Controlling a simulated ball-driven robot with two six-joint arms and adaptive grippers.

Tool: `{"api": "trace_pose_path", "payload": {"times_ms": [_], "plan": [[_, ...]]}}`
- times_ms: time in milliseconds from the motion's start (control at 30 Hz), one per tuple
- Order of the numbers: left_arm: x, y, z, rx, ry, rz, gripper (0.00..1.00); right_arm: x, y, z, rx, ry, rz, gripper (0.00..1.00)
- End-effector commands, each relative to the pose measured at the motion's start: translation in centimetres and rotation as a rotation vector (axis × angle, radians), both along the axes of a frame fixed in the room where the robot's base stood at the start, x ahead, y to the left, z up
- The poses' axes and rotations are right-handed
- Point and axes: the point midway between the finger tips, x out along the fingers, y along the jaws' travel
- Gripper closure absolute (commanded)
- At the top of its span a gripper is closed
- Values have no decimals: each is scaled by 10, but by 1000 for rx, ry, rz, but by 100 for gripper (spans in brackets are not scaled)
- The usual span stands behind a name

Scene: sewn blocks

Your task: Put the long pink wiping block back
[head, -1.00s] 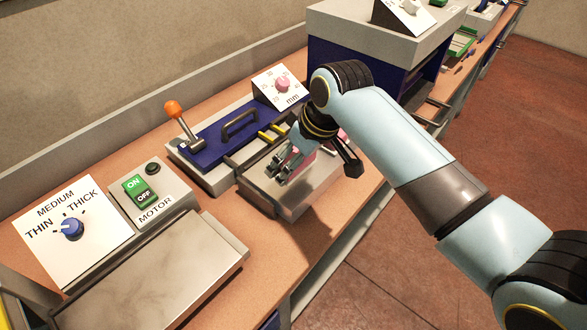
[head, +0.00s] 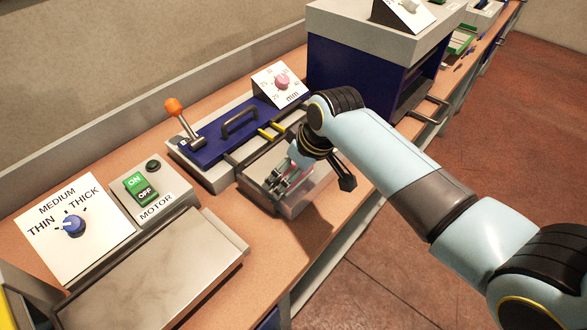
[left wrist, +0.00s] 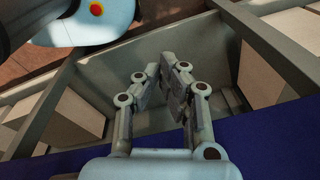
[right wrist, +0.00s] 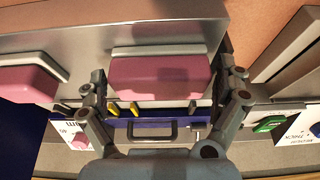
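A pink block with a grey strip along one side (right wrist: 160,78) lies between the spread fingers of my right gripper (right wrist: 165,85) in the right wrist view. A small gap seems to show at its right side. A second pink block (right wrist: 25,85) is at the left; which one is longer I cannot tell. In the head view my right gripper (head: 278,180) reaches low into the grey tray (head: 297,205) in front of the blue machine and hides the block. My left gripper (left wrist: 163,75) has its fingers nearly together and empty above a grey bin (left wrist: 215,50).
The blue machine plate (head: 225,130) with a black handle, an orange-tipped lever (head: 178,115) and a pink dial (head: 282,82) stand beside the tray. A motor switch box (head: 145,190) and a grey plate (head: 150,275) are nearer. A tall blue cabinet (head: 350,65) stands behind.

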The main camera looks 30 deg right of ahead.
Motion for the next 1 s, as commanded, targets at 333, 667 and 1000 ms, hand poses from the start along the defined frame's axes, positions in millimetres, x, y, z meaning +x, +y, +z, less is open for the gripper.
{"api": "trace_pose_path", "payload": {"times_ms": [333, 667, 1000], "plan": [[3, 0, 3, 0, -4, 0, 100, -10, -4, 30, 0, -3, 1, 0], [4, 0, 2, 0, -6, 0, 100, -35, -13, 95, -1, -2, 1, 0], [3, 0, 2, 0, -5, 0, 100, -44, -15, 113, 0, 0, 0, 0]]}}
